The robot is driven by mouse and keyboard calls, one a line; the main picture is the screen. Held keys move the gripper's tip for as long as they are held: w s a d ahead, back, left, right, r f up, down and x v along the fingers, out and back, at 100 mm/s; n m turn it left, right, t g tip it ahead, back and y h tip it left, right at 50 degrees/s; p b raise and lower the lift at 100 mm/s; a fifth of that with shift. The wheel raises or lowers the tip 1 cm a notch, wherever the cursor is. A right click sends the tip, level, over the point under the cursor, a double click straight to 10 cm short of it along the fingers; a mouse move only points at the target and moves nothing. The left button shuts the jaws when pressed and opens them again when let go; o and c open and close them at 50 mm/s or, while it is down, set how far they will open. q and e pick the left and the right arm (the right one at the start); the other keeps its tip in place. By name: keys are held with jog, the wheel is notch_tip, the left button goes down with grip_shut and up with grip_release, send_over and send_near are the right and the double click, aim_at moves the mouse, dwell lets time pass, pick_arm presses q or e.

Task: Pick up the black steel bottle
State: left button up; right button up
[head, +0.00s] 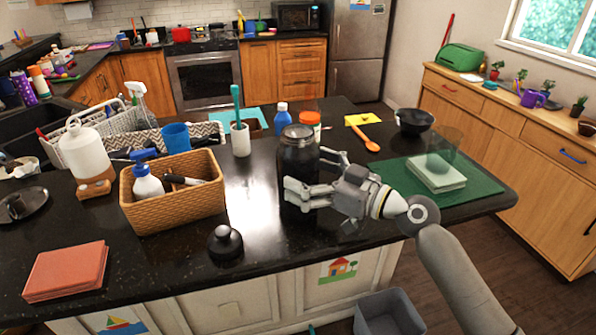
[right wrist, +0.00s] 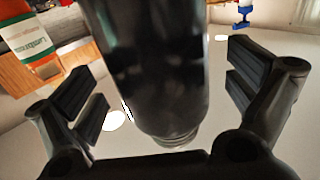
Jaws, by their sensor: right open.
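The black steel bottle (head: 297,150) stands upright near the front of the dark counter, right of the wicker basket. My right gripper (head: 311,176) reaches it from the right, with its fingers around the bottle's lower body. In the right wrist view the bottle (right wrist: 150,65) fills the middle, between the spread fingers of my right gripper (right wrist: 160,82). Gaps show between the bottle and the finger pads on both sides. The gripper is open. My left gripper is not in view.
A wicker basket (head: 177,223) with a spray bottle stands left of the bottle. A black lidded object (head: 225,243) sits in front. A blue bottle (head: 282,117) and an orange-capped bottle (head: 310,120) stand close behind. A green mat (head: 468,192) lies to the right.

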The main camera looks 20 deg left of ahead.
jog(key=shift+x, duration=1.1)
jog(key=c, duration=1.8)
jog(key=shift+o, duration=0.2)
jog(key=shift+r, duration=0.2)
